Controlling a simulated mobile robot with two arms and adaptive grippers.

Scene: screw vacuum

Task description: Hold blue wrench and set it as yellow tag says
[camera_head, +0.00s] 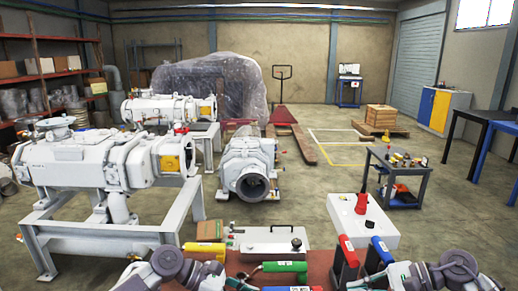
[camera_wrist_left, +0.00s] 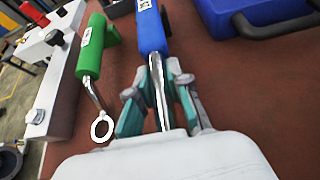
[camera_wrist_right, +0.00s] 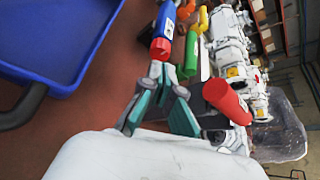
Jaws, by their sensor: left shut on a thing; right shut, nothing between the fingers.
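The blue wrench (camera_wrist_left: 151,33) has a blue handle with a white label and a metal shaft. My left gripper (camera_wrist_left: 158,75) is shut on its shaft in the left wrist view. The handle lies along the brown tabletop or just above it; I cannot tell which. A blue handle with a red end (camera_wrist_right: 163,32) shows in the right wrist view, beyond the tips of my right gripper (camera_wrist_right: 158,82). The right gripper is shut and empty. Yellow plates show on the white machine (camera_head: 169,163); I cannot tell whether one is the tag, and no writing is readable.
The green wrench (camera_wrist_left: 90,45) lies beside the blue one. A yellow handle (camera_head: 205,249) lies farther left. A blue case or tray with a black handle (camera_wrist_left: 262,12) is close by. A red-and-black object (camera_head: 345,258) and a white box with a red knob (camera_head: 372,222) stand at the right.

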